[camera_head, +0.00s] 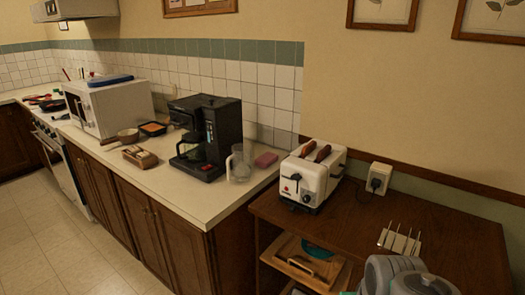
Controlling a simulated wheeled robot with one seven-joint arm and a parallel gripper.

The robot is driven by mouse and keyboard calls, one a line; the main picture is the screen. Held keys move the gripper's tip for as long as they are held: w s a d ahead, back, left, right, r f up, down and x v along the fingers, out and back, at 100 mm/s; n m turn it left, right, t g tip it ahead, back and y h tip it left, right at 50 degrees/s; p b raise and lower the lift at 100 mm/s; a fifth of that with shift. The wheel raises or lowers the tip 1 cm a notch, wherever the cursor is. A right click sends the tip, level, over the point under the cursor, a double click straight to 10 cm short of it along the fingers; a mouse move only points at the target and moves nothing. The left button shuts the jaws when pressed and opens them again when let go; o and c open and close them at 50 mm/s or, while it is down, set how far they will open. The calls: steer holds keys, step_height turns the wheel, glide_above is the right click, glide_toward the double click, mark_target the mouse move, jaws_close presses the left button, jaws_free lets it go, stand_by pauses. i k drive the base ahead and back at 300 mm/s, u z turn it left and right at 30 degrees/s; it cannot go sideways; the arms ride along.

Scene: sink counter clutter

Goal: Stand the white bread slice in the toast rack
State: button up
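The toast rack (399,241) appears to be the small rack with several thin upright pale bars on the brown wooden table at the right. I see no bread between its bars. I cannot make out the white bread slice with certainty. A white toaster (318,181) stands left of the rack, with two brown slices (315,152) showing in its top slots. Grey rounded parts of my arm show at the bottom right, in front of the rack. My gripper is not in view.
A wall socket with a plug (377,180) is behind the table. The table's right side is clear.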

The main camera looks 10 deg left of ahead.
mark_target(399, 244)
steer(key=u, duration=0.85)
steer(key=i, duration=0.75)
steer(key=u, duration=0.9)
